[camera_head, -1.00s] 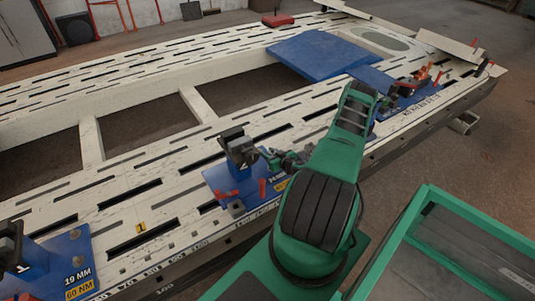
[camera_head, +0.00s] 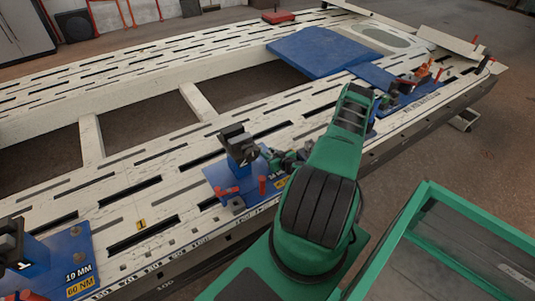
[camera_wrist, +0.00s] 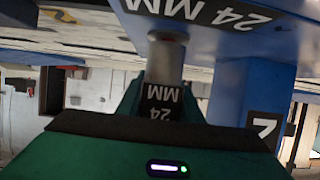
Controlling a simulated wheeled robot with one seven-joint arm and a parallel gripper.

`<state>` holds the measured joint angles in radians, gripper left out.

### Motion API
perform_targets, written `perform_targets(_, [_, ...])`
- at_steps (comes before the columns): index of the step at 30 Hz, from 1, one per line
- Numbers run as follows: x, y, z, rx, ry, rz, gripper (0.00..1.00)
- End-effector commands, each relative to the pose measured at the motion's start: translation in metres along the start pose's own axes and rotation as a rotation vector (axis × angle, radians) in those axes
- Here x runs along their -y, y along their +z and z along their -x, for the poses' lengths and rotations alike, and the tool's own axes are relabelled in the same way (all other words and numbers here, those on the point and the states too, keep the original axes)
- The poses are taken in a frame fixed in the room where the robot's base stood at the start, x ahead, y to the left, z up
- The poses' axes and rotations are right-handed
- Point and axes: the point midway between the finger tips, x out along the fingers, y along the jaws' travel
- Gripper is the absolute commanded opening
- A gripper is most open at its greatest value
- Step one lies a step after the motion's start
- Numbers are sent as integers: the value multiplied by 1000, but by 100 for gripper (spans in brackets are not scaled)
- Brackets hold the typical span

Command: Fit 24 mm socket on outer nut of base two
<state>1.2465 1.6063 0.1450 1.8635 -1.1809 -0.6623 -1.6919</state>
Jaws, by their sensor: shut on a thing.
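Base two (camera_head: 222,178) is a blue plate with an upright post and black clamp, marked 2, on the slotted bench. My gripper (camera_head: 288,160) is at its right side, partly hidden by my arm. In the wrist view my gripper (camera_wrist: 160,92) is shut on a holder labelled 24 MM. The grey cylindrical 24 mm socket (camera_wrist: 165,60) points from it toward the blue plate of base two (camera_wrist: 215,35), which also reads 24 MM. The socket's far end is at or very near the plate. The outer nut is hidden there, so I cannot tell whether the socket is around it.
Base one (camera_head: 50,262), labelled 19 MM, is at the lower left. Another blue base (camera_head: 392,112) with red clamps is farther right. The post of base two (camera_wrist: 235,95) stands close beside my gripper. A green-framed cart (camera_head: 430,240) is at lower right.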

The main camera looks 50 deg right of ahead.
Motion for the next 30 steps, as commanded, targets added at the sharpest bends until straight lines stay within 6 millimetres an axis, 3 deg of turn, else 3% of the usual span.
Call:
perform_targets(8, [0, 5, -2, -1, 0, 0, 4])
perform_targets(9, [0, 5, -2, -1, 0, 0, 40])
perform_targets(11, [0, 5, -2, -1, 0, 0, 54])
perform_targets(23, [0, 6, 4, 1, 0, 0, 55])
perform_targets(30, [-1, 7, 42, 3, 2, -3, 55])
